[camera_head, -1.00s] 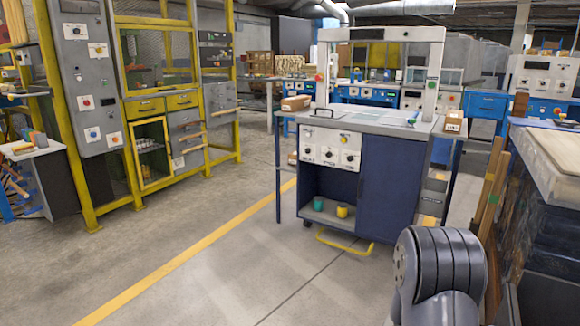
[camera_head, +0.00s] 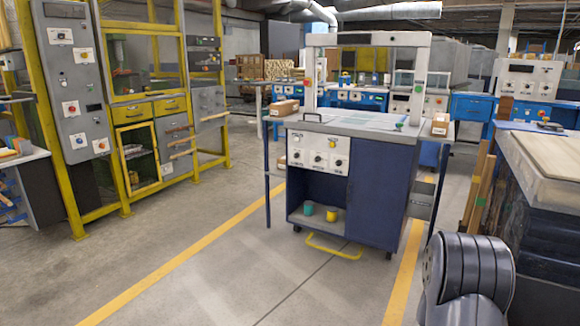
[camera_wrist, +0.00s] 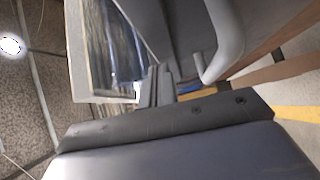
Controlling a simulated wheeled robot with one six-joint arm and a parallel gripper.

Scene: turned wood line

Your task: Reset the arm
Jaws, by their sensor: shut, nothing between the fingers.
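My own arm shows as a grey, ribbed, rounded joint at the bottom right of the head view; its far end is out of that view. In the wrist view, my gripper (camera_wrist: 156,86) shows two dark fingers close together beyond a wide grey body. They are shut and hold nothing that I can see. The wrist view is tilted, with a grey curved bar and wooden slats near the fingers.
A blue and grey workstation (camera_head: 385,190) stands ahead. A yellow-framed cabinet (camera_head: 130,109) is at the left. A light-topped bench (camera_head: 545,157) and upright wooden boards (camera_head: 478,190) are close at the right. Grey floor (camera_head: 210,285) with yellow lines lies open in front.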

